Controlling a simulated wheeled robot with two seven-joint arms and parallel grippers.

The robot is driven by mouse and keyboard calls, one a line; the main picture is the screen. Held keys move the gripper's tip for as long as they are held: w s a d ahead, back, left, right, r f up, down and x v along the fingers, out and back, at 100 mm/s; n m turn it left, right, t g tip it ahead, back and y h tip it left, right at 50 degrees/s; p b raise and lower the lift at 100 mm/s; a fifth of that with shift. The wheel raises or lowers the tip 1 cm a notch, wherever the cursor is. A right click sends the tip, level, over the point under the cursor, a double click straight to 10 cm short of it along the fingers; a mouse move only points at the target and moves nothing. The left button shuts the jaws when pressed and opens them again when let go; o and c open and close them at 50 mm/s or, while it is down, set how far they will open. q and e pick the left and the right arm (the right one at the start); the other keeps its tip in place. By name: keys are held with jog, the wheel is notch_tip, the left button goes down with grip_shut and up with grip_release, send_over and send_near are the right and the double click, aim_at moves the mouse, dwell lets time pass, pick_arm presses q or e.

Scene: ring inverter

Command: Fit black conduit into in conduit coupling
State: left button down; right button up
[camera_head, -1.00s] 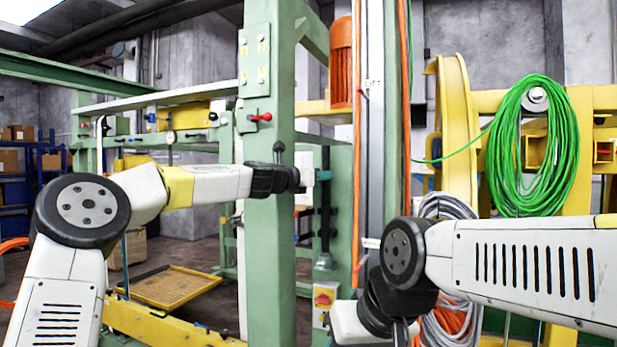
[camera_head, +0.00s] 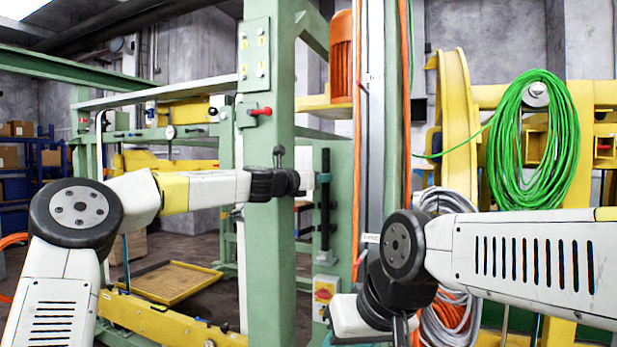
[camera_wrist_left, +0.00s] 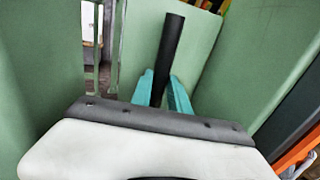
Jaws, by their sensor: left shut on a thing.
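The black conduit (camera_head: 325,215) stands upright behind the right side of the green post in the head view. My left gripper (camera_head: 318,178) reaches past the post and is shut on it. The left wrist view shows the conduit (camera_wrist_left: 170,45) between two teal fingers (camera_wrist_left: 162,92), rising above them. A small grey fitting (camera_head: 325,257), which looks like the conduit coupling, is below the conduit. The conduit's lower end is at or just above it; I cannot tell whether it is inside. My right arm crosses the lower right, but its gripper fingers are out of view.
The thick green post (camera_head: 265,230) stands close by my left wrist. A box with a red and yellow switch (camera_head: 325,292) is below the fitting. Orange and grey cables, a green cable coil (camera_head: 537,145) and a yellow frame are at the right.

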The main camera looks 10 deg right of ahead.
pick_arm(q)
jog(key=shift+f, duration=0.9)
jog(key=c, duration=1.2)
grip_release()
jog(key=shift+o, duration=0.2)
jog(key=v, duration=0.7)
jog(key=shift+s+a, duration=0.25)
jog(key=shift+a, duration=0.05)
